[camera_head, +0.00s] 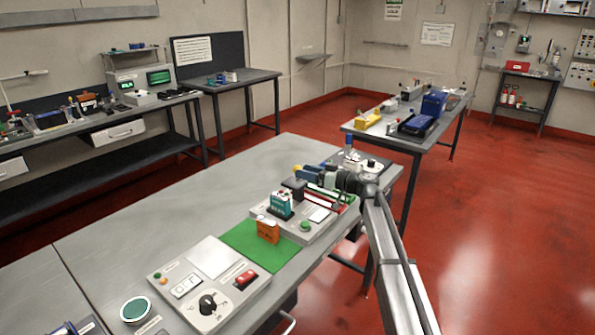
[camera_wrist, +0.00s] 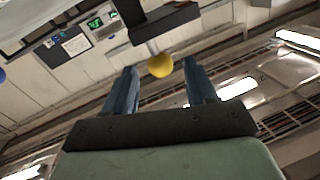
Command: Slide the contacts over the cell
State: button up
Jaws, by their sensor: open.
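My gripper (camera_head: 305,171) points left over the far part of the bench station, with its blue fingers apart. In the wrist view, a yellow ball knob (camera_wrist: 160,66) on a thin rod under a dark block (camera_wrist: 165,22) shows between the open fingertips; I cannot tell whether they touch it. In the head view, a dark block (camera_head: 294,187) stands just behind a teal cell (camera_head: 281,206) on the grey station panel (camera_head: 318,216). Whether this block carries the contacts is too small to tell. An orange cell (camera_head: 267,230) stands nearer, on a green mat (camera_head: 250,245).
A control panel (camera_head: 208,285) with a black knob and red switch lies at the bench's front. A green round pad (camera_head: 135,309) is beside it. The bench's left side (camera_head: 170,215) is clear. A blue cell-like object (camera_head: 348,142) stands beyond my gripper.

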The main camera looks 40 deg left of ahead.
jog(key=shift+s+a, duration=0.2)
jog(key=shift+a, duration=0.75)
jog(key=shift+s+a, duration=0.2)
jog(key=shift+a, duration=0.75)
jog(key=shift+c, duration=0.4)
grip_shut()
